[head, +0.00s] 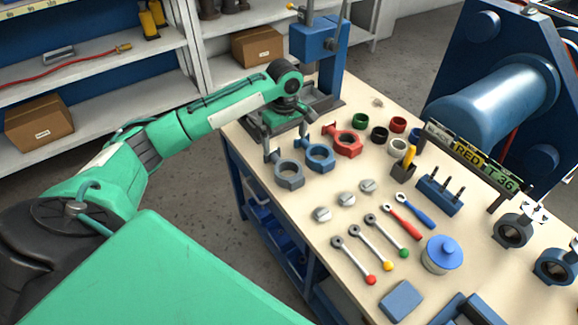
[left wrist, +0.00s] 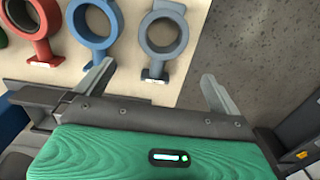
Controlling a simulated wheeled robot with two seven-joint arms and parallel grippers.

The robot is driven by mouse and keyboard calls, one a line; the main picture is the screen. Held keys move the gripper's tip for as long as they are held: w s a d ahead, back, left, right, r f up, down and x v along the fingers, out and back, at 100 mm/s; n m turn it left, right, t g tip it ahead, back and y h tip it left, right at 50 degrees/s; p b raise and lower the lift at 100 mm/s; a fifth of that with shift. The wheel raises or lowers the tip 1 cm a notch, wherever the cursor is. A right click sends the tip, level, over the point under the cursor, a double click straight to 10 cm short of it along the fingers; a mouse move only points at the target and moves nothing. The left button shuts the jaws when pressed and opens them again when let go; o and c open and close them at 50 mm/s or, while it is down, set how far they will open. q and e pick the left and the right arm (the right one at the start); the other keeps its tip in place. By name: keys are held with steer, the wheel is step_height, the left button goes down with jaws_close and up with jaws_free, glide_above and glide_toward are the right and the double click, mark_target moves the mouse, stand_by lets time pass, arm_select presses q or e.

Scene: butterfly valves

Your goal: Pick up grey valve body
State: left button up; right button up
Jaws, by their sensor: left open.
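The grey valve body (head: 289,181), a ring with a short neck, lies on the workbench near its left edge. In the left wrist view the grey valve body (left wrist: 182,41) is ahead of my left gripper (left wrist: 156,74), its neck showing between the two spread fingers. My left gripper (head: 286,142) is open and empty, at the back end of the grey valve body in the head view. Whether the fingers are level with the neck is hard to tell. My right gripper is not in view.
A blue valve body (head: 320,164) lies close beside the grey one, with a red valve body (head: 348,153) beyond. A blue press (head: 316,40) stands behind my left gripper. Grey discs (head: 345,199), wrenches (head: 352,259) and a blue-lidded jar (head: 441,263) lie nearer.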

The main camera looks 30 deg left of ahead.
arm_select(q)
glide_above(286, 175)
steer(key=f, duration=0.6)
steer(key=shift+w+a, duration=0.2)
steer(key=shift+f, duration=0.25)
steer(key=shift+s+d+f+p, duration=0.1)
steer(key=shift+s+f+p, duration=0.1)
steer(key=shift+f+p, duration=0.4)
step_height(286, 175, down, 3)
steer(key=shift+f, duration=0.55)
steer(key=shift+d, duration=0.1)
steer(key=c, duration=1.3)
steer(key=shift+c, duration=0.4)
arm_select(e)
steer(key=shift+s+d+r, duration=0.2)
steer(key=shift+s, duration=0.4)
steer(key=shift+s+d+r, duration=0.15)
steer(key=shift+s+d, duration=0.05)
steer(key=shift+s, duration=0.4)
